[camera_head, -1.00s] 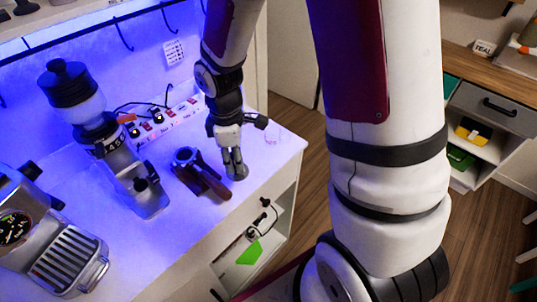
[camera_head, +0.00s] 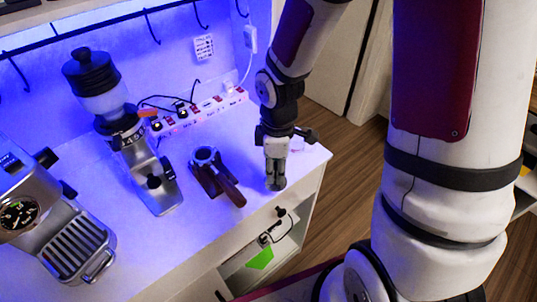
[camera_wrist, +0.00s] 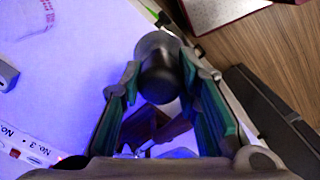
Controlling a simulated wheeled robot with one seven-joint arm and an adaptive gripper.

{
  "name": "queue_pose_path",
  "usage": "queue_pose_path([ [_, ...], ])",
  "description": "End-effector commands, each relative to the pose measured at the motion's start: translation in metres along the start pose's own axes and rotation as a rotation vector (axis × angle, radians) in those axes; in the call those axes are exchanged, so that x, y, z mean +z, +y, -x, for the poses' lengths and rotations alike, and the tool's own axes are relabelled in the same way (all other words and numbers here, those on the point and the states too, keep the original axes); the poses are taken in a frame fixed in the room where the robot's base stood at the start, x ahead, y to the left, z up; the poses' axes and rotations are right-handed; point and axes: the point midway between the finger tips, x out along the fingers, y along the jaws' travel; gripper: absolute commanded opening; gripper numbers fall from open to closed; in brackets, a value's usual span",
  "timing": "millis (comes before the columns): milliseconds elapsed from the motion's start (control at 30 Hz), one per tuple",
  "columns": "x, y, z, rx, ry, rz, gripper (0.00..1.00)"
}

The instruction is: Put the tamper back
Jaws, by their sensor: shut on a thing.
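My gripper (camera_head: 276,172) points down over the right part of the white counter. In the wrist view its fingers (camera_wrist: 165,95) are shut around the tamper (camera_wrist: 158,75), which has a dark round handle and a paler base beyond. In the head view the tamper (camera_head: 276,185) is mostly hidden by the fingers, with its lower end just showing. It looks roughly upright. I cannot tell whether its base touches the counter. A faint pink mark (camera_head: 298,155) lies on the counter to the right of my gripper, and pink lettering shows in the wrist view (camera_wrist: 38,20).
The portafilter (camera_head: 205,156) lies left of my gripper, its brown handle pointing toward the front edge. The grinder (camera_head: 140,165) and espresso machine (camera_head: 65,235) stand farther left. A power strip (camera_head: 195,112) runs along the back. The counter's right edge is close.

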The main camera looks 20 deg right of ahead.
Motion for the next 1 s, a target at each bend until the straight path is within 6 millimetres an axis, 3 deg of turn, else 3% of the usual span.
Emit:
queue_pose_path([
  [200, -0.016, 0.049, -0.005, 0.0, 0.001, -0.003, 0.0],
  [400, -0.024, 0.073, -0.007, 0.0, 0.0, -0.001, 0.0],
  [533, -0.025, 0.075, -0.012, -0.002, -0.001, 0.0, 0.0],
  [800, -0.025, 0.074, -0.041, -0.001, -0.001, 0.0, 0.0],
  [1000, -0.025, 0.075, -0.043, 0.001, 0.0, -0.001, 0.0],
])
